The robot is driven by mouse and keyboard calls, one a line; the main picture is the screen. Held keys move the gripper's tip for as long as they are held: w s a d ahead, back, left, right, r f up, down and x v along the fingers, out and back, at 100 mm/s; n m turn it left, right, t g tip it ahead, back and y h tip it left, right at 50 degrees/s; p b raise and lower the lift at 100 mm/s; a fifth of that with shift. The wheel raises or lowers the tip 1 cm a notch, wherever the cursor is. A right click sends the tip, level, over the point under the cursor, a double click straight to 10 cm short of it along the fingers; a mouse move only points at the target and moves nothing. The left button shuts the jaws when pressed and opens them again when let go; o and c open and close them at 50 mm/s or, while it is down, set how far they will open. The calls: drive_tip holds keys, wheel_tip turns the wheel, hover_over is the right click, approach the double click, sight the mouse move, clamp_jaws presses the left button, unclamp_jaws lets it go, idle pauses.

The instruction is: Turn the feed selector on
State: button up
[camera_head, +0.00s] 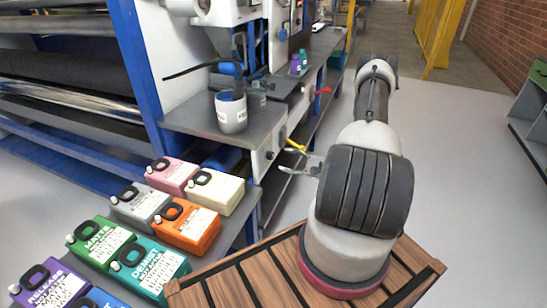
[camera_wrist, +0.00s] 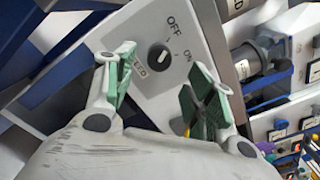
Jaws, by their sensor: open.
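The feed selector (camera_wrist: 160,56) is a round dark knob with a pale pointer mark on a light grey panel. OFF is printed above it and ON to its right; a partly hidden label ends in "EED". I cannot tell surely which word the pointer faces. My gripper (camera_wrist: 163,70) is open and empty, with one green-padded finger on each side of the knob in the wrist view, apparently short of touching it. In the head view my gripper (camera_head: 308,162) reaches left toward the panel on the bench front, where a small dark knob (camera_head: 268,155) shows.
A grey bench top (camera_head: 190,122) with a blue-filled pot (camera_head: 231,112) lies above the panel. Several coloured jugs, one orange (camera_head: 186,226), stand on a lower shelf at left. A yellow part (camera_head: 295,146) and a red handle (camera_head: 323,91) stick out.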

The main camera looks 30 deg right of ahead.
sight(273, 156)
drive_tip(key=x, duration=0.5)
drive_tip(key=shift+w+a, duration=0.2)
drive_tip(key=shift+w, duration=0.05)
drive_tip(key=c, duration=1)
drive_tip(key=shift+m, duration=0.4)
drive_tip(key=m, duration=1.1)
drive_tip(key=shift+d, duration=0.1)
